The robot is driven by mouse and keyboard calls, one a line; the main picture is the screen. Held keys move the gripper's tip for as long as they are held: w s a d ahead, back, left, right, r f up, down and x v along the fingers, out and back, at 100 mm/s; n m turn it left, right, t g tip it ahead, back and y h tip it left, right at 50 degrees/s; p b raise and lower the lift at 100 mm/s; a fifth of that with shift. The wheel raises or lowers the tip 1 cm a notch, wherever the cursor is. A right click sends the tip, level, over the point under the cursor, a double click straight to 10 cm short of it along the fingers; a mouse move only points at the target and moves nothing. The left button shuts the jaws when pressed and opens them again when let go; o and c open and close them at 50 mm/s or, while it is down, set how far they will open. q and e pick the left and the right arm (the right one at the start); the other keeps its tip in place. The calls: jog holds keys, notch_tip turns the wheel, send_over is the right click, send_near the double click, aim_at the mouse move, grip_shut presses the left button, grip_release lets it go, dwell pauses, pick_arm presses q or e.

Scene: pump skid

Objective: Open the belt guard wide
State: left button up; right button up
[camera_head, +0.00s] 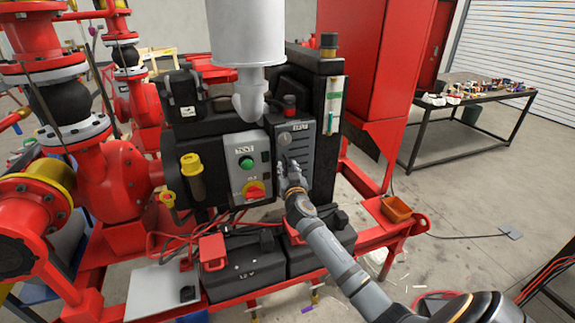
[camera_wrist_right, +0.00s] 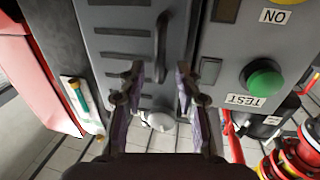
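The belt guard appears to be the dark grey slotted panel (camera_head: 298,150) on the black housing, seemingly closed. In the right wrist view the slotted panel (camera_wrist_right: 120,55) fills the upper middle, with a dark bar handle (camera_wrist_right: 161,45) on it. My right gripper (camera_head: 287,170) is in front of the panel. In the right wrist view its fingers (camera_wrist_right: 160,78) are apart, and the handle's near end shows between them. Nothing is clearly gripped, and I cannot tell how deep the fingers reach around the handle. In the head view the gripper hides part of the panel. My left gripper is out of view.
A control box (camera_head: 247,168) with a green button and red-yellow switch sits just left of the panel. Black batteries (camera_head: 242,265) stand below. Open floor lies further right.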

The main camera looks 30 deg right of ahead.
jog(key=shift+w+d, duration=0.15)
jog(key=shift+w, duration=0.25)
grip_shut()
